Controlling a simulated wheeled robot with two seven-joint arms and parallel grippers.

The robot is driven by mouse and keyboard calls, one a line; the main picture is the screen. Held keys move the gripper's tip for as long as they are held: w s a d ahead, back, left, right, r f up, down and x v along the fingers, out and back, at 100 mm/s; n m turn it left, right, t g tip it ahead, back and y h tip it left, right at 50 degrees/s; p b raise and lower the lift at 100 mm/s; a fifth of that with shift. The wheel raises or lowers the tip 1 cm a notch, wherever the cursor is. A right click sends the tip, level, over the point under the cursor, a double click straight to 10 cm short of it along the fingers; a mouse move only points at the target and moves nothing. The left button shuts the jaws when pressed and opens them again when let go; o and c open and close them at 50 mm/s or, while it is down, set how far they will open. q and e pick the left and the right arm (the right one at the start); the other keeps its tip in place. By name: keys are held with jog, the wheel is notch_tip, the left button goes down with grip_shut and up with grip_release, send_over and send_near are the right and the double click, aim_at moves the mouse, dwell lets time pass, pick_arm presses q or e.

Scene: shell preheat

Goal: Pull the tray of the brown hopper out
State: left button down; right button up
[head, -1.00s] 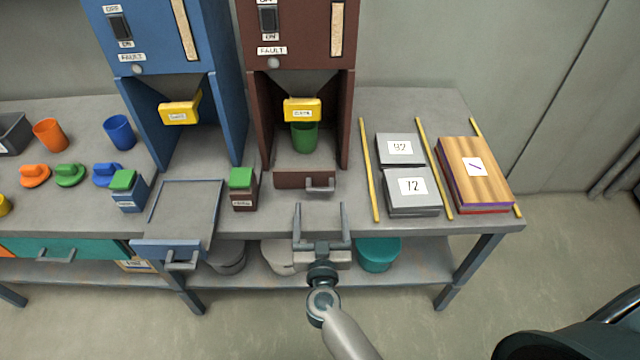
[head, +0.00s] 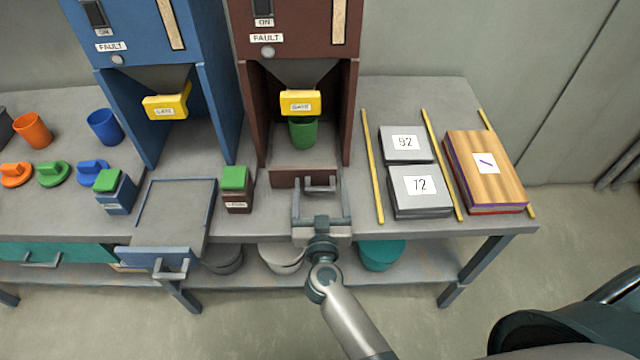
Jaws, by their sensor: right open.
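The brown hopper (head: 288,30) stands at the back middle of the table. Its tray (head: 288,179) is pushed in, with its brown front at the hopper's foot and a grey bar handle (head: 320,185) on that front. A green cup (head: 303,132) stands inside under the yellow gate. My right gripper (head: 321,194) is open, its fingers pointing at the tray front, one on each side of the handle as seen from above. I cannot tell whether they touch it. My left gripper is not in view.
The blue hopper's tray (head: 175,210) is out at the left. A brown green-capped box (head: 236,190) stands left of the gripper. Grey weights (head: 419,190), yellow rods and a wooden block (head: 485,170) lie right. Lidded pots sit below.

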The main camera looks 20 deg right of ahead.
jog(key=shift+w, duration=0.1)
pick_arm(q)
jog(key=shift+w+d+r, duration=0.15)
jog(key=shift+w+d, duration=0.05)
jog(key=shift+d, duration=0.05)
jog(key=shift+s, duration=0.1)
pick_arm(e)
jog(key=c, duration=1.5)
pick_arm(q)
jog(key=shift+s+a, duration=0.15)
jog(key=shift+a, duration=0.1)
